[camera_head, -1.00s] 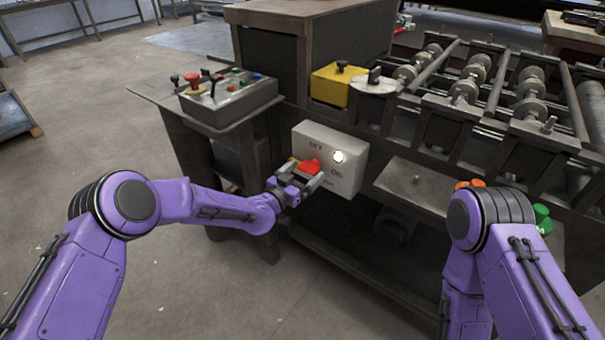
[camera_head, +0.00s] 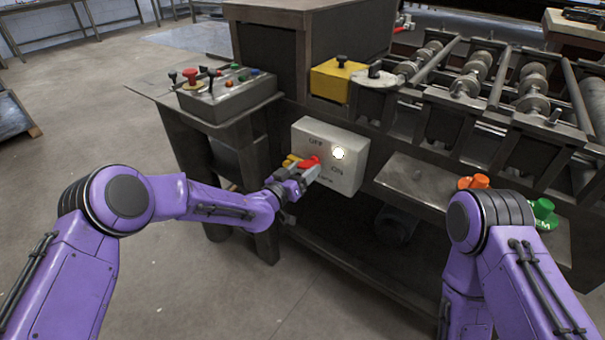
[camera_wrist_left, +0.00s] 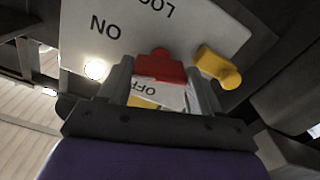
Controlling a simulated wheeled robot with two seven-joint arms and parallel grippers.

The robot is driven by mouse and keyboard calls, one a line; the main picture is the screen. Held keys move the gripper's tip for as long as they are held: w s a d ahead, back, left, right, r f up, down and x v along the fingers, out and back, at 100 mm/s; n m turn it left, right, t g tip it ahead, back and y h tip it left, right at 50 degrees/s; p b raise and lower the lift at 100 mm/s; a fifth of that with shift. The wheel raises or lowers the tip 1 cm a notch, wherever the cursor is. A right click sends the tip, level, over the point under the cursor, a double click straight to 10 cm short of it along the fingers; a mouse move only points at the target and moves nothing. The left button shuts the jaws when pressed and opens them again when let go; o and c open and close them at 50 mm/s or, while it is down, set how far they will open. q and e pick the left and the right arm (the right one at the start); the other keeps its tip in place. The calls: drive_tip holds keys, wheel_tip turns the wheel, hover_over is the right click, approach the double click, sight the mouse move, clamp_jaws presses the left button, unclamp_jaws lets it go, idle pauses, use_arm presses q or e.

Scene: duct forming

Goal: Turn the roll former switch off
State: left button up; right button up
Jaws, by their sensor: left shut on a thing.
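The roll former switch box (camera_head: 352,172) is pale grey and fixed to the machine's front, with OFF and ON lettering. Its red switch handle (camera_head: 308,162) also shows in the left wrist view (camera_wrist_left: 160,67), between my fingers. My left gripper (camera_head: 303,172) is shut on the red handle, with a finger on either side of it. A yellow piece (camera_wrist_left: 218,67) sticks out beside the red handle, outside the fingers; it shows in the head view too (camera_head: 291,160). A round white lamp (camera_head: 338,153) on the box is lit. My right gripper is out of view.
A control console (camera_head: 228,98) with a red knob and several buttons stands up and left of the box. A yellow block (camera_head: 334,82) and rollers (camera_head: 532,80) are above. Orange (camera_head: 473,182) and green (camera_head: 543,212) knobs are at right.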

use_arm(q)
drive_tip(key=n+b, duration=0.1)
drive_tip(key=n, duration=0.2)
drive_tip(key=shift+a+f+n, duration=0.1)
drive_tip(key=shift+n, duration=0.3)
drive_tip(key=n+b, duration=0.1)
drive_tip(key=n, duration=0.2)
drive_tip(key=shift+n, duration=0.3)
drive_tip(key=n+b, duration=0.1)
drive_tip(key=n, duration=0.3)
drive_tip(key=shift+b, duration=0.35)
drive_tip(key=shift+n+b, duration=0.3)
drive_tip(key=shift+n, duration=1.2)
drive_tip(key=o, duration=1.1)
drive_tip(key=shift+c, duration=0.2)
drive_tip(key=v, duration=1)
drive_tip(key=shift+s+a, duration=0.15)
drive_tip(key=shift+s, duration=0.05)
